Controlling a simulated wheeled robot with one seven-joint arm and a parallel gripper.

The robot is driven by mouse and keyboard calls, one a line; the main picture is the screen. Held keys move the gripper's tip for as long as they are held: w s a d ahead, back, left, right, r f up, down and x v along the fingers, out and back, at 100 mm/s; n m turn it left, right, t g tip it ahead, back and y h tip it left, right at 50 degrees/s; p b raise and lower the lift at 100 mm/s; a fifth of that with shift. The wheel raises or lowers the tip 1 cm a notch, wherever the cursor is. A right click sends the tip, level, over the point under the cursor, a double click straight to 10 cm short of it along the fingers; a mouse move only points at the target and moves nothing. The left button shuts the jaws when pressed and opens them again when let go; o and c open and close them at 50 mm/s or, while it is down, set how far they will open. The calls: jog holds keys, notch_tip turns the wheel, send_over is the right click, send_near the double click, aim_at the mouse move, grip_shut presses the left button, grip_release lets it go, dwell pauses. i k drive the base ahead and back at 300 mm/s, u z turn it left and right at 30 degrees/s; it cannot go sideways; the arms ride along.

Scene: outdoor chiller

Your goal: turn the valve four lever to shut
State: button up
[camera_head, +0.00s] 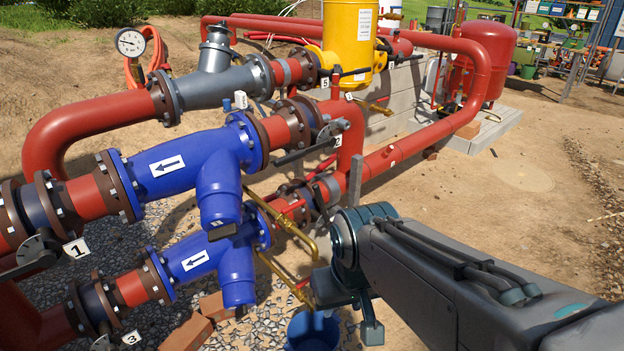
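Two blue fittings with white arrow plates, an upper one (190,165) and a lower one (205,257), sit in red pipe runs.
Brass pipes (285,228) jut toward my arm from the blue fittings. A blue bucket (313,332) and bricks (190,332) lie below. A grey upright bar (355,178) stands near the lower red pipe. Open sandy ground (500,210) lies to the right.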

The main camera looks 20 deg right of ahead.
aim_at(316, 187)
jog(key=z, duration=0.45)
jog(key=i, duration=1.1)
jog(key=u, duration=0.2)
